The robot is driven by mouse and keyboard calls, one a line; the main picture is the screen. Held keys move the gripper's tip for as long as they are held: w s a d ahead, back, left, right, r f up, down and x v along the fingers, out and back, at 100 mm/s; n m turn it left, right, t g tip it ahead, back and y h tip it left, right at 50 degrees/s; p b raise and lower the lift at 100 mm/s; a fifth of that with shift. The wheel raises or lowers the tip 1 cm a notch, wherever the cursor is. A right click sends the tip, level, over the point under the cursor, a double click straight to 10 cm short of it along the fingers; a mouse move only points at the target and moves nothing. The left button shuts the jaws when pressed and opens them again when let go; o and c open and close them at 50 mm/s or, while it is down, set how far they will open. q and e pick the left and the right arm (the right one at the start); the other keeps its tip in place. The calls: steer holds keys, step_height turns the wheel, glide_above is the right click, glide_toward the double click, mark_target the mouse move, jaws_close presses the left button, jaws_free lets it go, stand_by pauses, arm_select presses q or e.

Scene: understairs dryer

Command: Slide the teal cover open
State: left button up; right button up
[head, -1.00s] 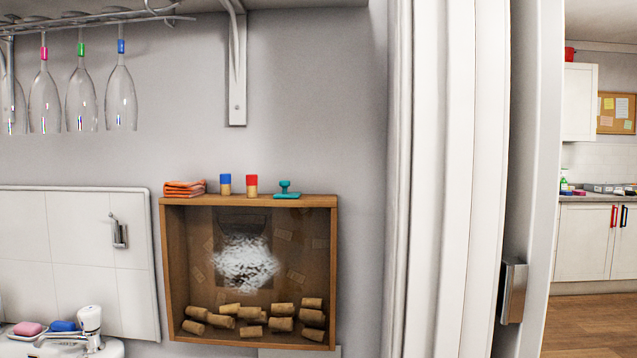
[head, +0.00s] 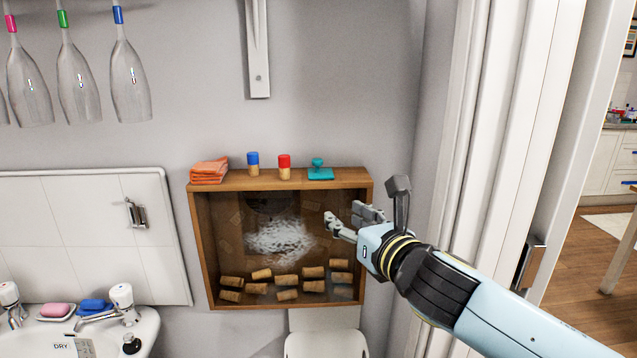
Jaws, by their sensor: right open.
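The teal cover (head: 320,174) is a small flat plate with an upright knob. It lies on the top board of a wooden box (head: 227,185) on the wall, towards the right end. My right gripper (head: 343,214) is in front of the box's right part, below and slightly right of the cover. It is open, points left and does not touch the cover. Whether a slot lies under the cover cannot be seen. My left gripper is out of view.
On the box top, left of the cover, stand a red-topped cork (head: 284,167), a blue-topped cork (head: 253,165) and folded orange cloths (head: 209,171). Several corks (head: 287,281) lie inside the box. Glasses (head: 78,85) hang at upper left. A door frame is at right.

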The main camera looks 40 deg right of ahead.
steer(key=n+t+p, duration=0.1)
steer(key=p, duration=0.1)
glide_toward(320, 162)
steer(key=w, duration=0.3)
steer(key=w+d+p, duration=0.1)
steer(key=w, duration=0.7)
steer(key=shift+d+r, duration=0.1)
steer(key=shift+d, duration=0.3)
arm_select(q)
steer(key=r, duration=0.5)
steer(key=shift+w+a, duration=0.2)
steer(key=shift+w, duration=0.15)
arm_select(e)
jaws_close()
